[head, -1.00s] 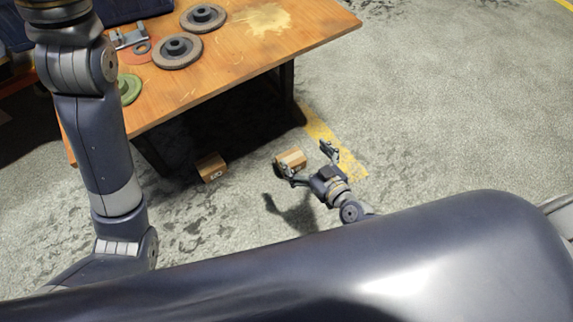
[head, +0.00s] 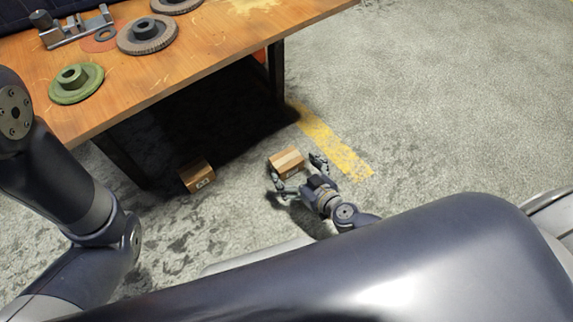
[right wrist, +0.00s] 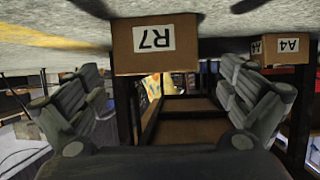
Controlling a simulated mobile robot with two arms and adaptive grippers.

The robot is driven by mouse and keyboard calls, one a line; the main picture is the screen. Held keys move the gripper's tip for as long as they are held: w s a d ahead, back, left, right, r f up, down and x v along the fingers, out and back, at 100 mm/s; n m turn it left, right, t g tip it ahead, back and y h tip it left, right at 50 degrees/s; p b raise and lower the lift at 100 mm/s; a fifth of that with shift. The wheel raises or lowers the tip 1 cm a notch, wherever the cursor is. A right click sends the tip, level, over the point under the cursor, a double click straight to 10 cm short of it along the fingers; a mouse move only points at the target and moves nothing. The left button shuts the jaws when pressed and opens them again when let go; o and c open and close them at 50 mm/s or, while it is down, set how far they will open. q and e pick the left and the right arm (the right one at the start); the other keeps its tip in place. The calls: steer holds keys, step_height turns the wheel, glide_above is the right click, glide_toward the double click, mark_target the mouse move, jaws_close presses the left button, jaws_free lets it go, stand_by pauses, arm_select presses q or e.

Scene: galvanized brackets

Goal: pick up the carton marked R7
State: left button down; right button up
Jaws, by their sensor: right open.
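The carton marked R7 (right wrist: 155,43) is a small brown box with a white label, upside down in the right wrist view. In the head view it is the carton (head: 286,161) on the floor beside the yellow line. My right gripper (head: 297,171) is low, open and empty, just on the near side of that carton. In the right wrist view its fingers (right wrist: 163,90) are spread wide, with the R7 carton ahead, between their directions. Contact cannot be seen. My left gripper is not in view; only my left arm shows.
A second carton, marked A4 (right wrist: 279,48), lies on the floor further left in the head view (head: 196,176). A wooden table (head: 210,55) with discs and a metal fixture stands behind, its legs near the cartons. Floor to the right is clear.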

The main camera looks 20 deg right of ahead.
mark_target(292, 165)
steer(key=b+x, duration=0.2)
steer(key=x, duration=0.1)
steer(key=shift+w+d+b, duration=0.15)
steer(key=shift+w+b, duration=0.05)
steer(key=shift+b, duration=0.1)
steer(key=shift+b+x, duration=0.55)
steer(key=shift+x, duration=0.45)
steer(key=shift+r, duration=0.15)
steer(key=c, duration=1.3)
